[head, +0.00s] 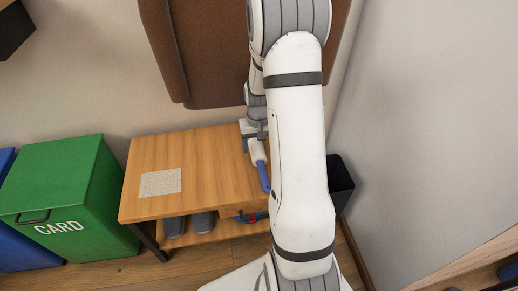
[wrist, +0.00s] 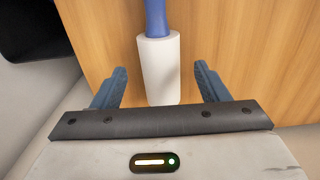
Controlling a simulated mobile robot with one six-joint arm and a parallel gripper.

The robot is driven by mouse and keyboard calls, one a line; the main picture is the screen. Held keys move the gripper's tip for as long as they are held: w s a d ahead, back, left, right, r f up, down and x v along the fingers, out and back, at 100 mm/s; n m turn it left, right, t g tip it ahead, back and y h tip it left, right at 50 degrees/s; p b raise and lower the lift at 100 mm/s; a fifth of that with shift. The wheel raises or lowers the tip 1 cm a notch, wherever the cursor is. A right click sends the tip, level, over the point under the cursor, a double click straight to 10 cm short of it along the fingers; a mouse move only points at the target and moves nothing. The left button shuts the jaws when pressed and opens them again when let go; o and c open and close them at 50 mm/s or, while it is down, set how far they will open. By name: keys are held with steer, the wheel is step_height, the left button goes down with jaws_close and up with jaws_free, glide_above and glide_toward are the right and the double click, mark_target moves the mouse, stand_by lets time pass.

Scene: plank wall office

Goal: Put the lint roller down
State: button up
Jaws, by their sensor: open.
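The lint roller has a white roll (head: 257,152) and a blue handle (head: 265,178). It lies on the wooden bench top (head: 205,150), toward its right side, beside my white arm in the head view. In the wrist view the white roll (wrist: 160,68) sits between my two blue fingers, with the blue handle (wrist: 155,18) pointing to the top edge. My gripper (wrist: 160,82) is open, with a gap on each side of the roll. In the head view my gripper (head: 250,134) is small and partly hidden by my arm.
A grey speckled square (head: 160,183) lies on the bench's left part. Grey shoes (head: 203,222) stand on the shelf below. A green CARD bin (head: 66,190) stands at left, and a black bin (head: 341,182) at right. A brown panel (head: 205,50) hangs behind the bench.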

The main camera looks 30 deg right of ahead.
steer(key=s+a+r+n+p, duration=0.1)
steer(key=s+a+r, duration=0.25)
steer(key=r, duration=0.45)
steer(key=s+a+r+p, duration=0.1)
steer(key=s+a+r, duration=0.25)
steer(key=r, duration=0.45)
steer(key=s+a+r+n, duration=0.1)
steer(key=s+a+r, duration=0.1)
steer(key=s, duration=0.4)
steer(key=s+a+r+n+t, duration=0.1)
steer(key=s+a+r, duration=0.1)
steer(key=s+a, duration=0.3)
steer(key=shift+s+r, duration=0.15)
steer(key=shift+s, duration=0.25)
